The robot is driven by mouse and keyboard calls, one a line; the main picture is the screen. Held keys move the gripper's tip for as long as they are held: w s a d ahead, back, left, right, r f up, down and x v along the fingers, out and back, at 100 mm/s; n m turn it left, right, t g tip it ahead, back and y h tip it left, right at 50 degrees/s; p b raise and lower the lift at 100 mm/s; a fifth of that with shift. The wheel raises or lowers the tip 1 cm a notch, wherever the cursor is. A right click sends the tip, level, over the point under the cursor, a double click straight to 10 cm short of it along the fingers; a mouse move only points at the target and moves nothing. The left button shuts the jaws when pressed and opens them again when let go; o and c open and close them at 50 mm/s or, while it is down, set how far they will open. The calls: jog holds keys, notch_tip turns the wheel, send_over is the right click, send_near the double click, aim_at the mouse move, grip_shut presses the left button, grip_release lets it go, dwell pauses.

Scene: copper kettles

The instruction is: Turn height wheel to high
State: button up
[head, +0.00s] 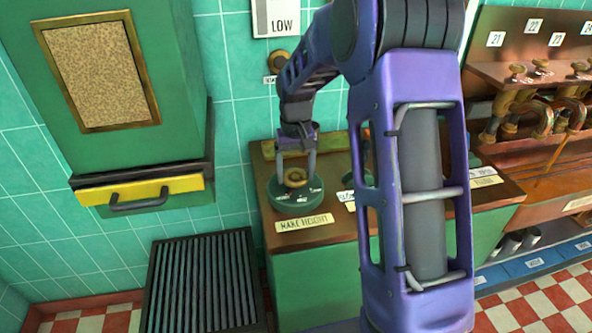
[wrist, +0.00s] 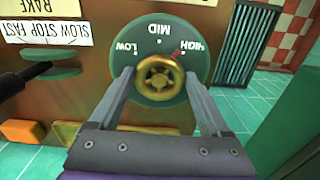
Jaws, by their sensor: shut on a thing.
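The height wheel (wrist: 159,77) is a small brass handwheel on a round green dial (wrist: 148,34) marked LOW, MID and HIGH. A red pointer (wrist: 177,54) beside the wheel points toward HIGH. In the head view the brass wheel (head: 296,177) sits on the counter behind a height label (head: 304,222). My gripper (head: 296,165) reaches down onto it, one finger on each side. In the wrist view my gripper (wrist: 158,84) is shut on the wheel's rim.
Another green dial (wrist: 52,68) with a SLOW STOP FAST label lies beside this one. A green cabinet with a yellow drawer front (head: 140,192) hangs at the left. A dark slatted grate (head: 203,285) lies below. Copper pipes (head: 545,115) stand at the right. A LOW sign (head: 277,17) is on the wall.

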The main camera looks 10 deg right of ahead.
aim_at(295, 176)
jog(key=shift+r+m, duration=0.1)
jog(key=shift+m, duration=0.9)
jog(key=o, duration=1.2)
notch_tip(295, 176, up, 17)
jog(key=p, duration=0.2)
jog(key=shift+r, duration=0.2)
